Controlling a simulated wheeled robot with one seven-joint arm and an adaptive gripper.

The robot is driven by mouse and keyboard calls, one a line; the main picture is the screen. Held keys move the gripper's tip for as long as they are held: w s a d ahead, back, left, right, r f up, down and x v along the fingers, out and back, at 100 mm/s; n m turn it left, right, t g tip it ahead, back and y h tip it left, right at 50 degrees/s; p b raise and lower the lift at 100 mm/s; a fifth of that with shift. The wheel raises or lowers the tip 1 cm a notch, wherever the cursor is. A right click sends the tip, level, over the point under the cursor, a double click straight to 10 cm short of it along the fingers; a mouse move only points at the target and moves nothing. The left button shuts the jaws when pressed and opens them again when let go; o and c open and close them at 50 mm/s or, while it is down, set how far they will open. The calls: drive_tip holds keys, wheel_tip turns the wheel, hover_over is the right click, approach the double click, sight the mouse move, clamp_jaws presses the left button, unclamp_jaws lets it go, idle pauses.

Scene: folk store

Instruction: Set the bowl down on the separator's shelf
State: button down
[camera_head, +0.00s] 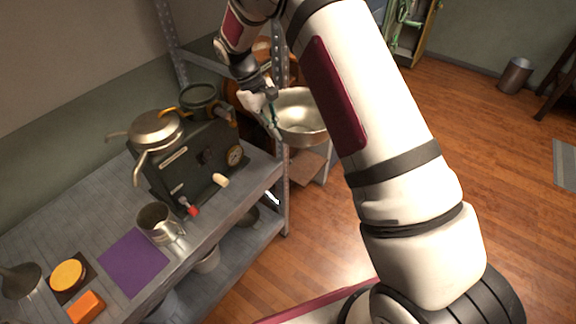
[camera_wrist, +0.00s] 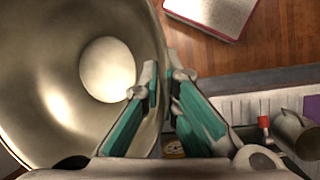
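A shiny metal bowl (camera_head: 303,125) hangs in the air to the right of the shelf unit's upright post. My gripper (camera_head: 272,118) is shut on its left rim. In the wrist view the bowl (camera_wrist: 50,70) fills the left side, its wall between the two green-padded fingers (camera_wrist: 160,78). The separator (camera_head: 195,160), a dark machine with a metal pan and spouts on top, stands on the grey shelf (camera_head: 85,215) at left, below and left of the bowl. My arm hides part of the area right of the bowl.
A metal mug (camera_head: 157,222) stands beside a purple mat (camera_head: 133,262) on the shelf. A yellow round item (camera_head: 68,274) and an orange block (camera_head: 87,306) lie near the front left. A dark pot (camera_head: 200,98) stands behind the separator. Bare shelf shows left of the separator.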

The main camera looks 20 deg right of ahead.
drive_tip(key=m, duration=0.1)
drive_tip(key=d+f+m+g+y, duration=0.1)
drive_tip(key=m, duration=0.2)
drive_tip(key=shift+w+d+f, duration=0.2)
drive_tip(key=shift+w+f, duration=0.1)
drive_tip(key=shift+f, duration=0.1)
drive_tip(key=shift+s+a+f+y, duration=0.1)
drive_tip(key=shift+s+f+y, duration=0.05)
drive_tip(key=shift+s+y, duration=0.15)
drive_tip(key=shift+g, duration=0.3)
drive_tip(key=shift+w, duration=0.1)
